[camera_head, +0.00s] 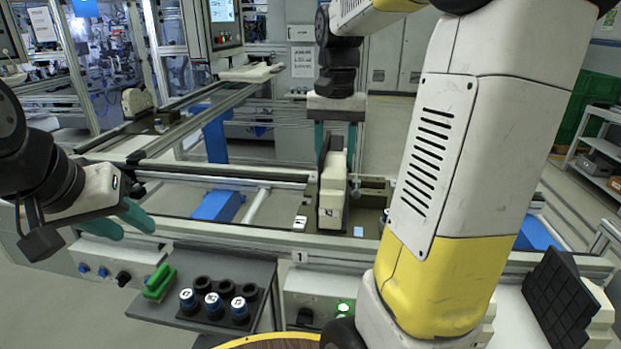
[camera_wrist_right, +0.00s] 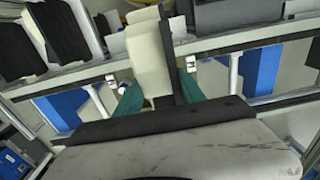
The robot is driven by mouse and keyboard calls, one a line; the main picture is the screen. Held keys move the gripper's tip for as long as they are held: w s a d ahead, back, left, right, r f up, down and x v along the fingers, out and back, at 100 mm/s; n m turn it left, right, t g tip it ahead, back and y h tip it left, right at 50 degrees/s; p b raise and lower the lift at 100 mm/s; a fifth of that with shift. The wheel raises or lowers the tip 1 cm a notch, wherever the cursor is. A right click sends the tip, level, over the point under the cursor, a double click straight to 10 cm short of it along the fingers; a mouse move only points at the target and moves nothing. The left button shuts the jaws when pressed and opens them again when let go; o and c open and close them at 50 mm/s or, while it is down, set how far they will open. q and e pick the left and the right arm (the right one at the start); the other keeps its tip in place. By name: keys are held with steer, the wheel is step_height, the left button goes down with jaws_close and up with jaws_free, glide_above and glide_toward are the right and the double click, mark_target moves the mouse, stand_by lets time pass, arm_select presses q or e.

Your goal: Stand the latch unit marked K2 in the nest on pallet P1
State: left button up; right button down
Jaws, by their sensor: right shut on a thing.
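A latch unit (camera_head: 331,190), a tall off-white block with a black plate along its left side, is upright between the fingers of my right gripper (camera_head: 336,140). It also shows in the right wrist view (camera_wrist_right: 150,62), with green fingers (camera_wrist_right: 158,95) on both sides. I cannot read a K2 mark on it. Its lower end is at a dark olive pallet (camera_head: 368,217) on the line; I cannot tell whether it is seated in a nest there. My left gripper (camera_head: 122,222) is open and empty at the left, above the front rail.
Another off-white unit (camera_head: 135,102) stands on a pallet (camera_head: 150,124) at the back left. A black gridded panel (camera_head: 562,302) is at lower right. My right arm hides much of the right side.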

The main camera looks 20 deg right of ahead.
steer(key=w+d+f, duration=0.2)
steer(key=w, duration=0.5)
steer(key=w+d+f, duration=0.3)
steer(key=w, duration=0.5)
steer(key=shift+w+d, duration=0.15)
steer(key=shift+d, duration=0.15)
steer(key=shift+f, duration=0.1)
steer(key=c, duration=0.7)
jaws_free()
